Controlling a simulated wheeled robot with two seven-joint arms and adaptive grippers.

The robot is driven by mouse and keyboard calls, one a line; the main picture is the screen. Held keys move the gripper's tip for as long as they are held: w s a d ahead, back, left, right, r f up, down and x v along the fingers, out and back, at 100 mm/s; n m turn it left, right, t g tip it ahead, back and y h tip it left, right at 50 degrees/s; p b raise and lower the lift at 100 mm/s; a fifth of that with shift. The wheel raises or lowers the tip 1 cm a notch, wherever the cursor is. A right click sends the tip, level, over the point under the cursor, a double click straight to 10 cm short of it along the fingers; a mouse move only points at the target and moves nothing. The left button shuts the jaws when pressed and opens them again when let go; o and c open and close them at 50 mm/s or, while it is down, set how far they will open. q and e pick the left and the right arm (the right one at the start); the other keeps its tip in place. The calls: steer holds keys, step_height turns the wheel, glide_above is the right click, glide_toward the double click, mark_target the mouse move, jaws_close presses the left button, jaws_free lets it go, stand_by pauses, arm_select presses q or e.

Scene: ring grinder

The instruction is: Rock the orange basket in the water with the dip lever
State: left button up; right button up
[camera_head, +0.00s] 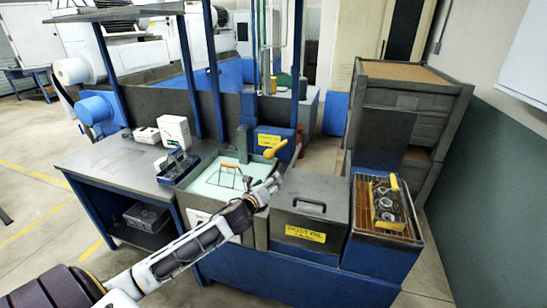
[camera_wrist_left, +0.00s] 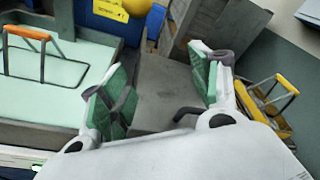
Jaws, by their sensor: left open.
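The orange basket shows as an orange handle (camera_head: 229,167) over thin wire sides, standing in the pale green water (camera_head: 208,186) of the open tank; its lower part is hidden. The handle also shows in the left wrist view (camera_wrist_left: 30,32). The dip lever ends in a yellow knob (camera_head: 276,149) behind and right of the basket; the knob is at the top of the left wrist view (camera_wrist_left: 137,6). My left gripper (camera_head: 274,184) is open and empty, in front of the knob and apart from it, near the tank's right edge. My right gripper is out of view.
A lidded grey box with a black handle (camera_head: 312,207) and a yellow label stands right of the tank. A yellow-handled basket (camera_head: 386,205) sits on a rack farther right. A white box (camera_head: 174,130) stands behind the tank at left. Blue posts rise behind the bench.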

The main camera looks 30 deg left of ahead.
mark_target(268, 157)
arm_select(q)
steer(key=a+r+m+y, duration=0.1)
steer(key=m, duration=0.1)
steer(key=a+r+m+t+y, duration=0.1)
steer(key=m, duration=0.2)
steer(key=a+r+m+y, duration=0.1)
steer(key=m, duration=0.2)
steer(key=shift+s+a+r, duration=0.1)
steer(key=shift+s+r, duration=0.25)
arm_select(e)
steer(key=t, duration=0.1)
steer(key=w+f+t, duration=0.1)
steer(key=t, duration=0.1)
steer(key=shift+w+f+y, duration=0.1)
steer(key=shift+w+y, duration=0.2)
arm_select(q)
steer(key=shift+w, duration=0.1)
steer(key=shift+p+x, duration=0.4)
steer(key=shift+x, duration=3.45)
steer(key=shift+r+x, duration=0.1)
steer(key=shift+x, duration=1.4)
steer(key=shift+r+x, duration=0.15)
steer(key=shift+x, duration=1.35)
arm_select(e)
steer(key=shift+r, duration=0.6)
arm_select(q)
steer(key=shift+a, duration=0.1)
steer(key=shift+c, duration=0.3)
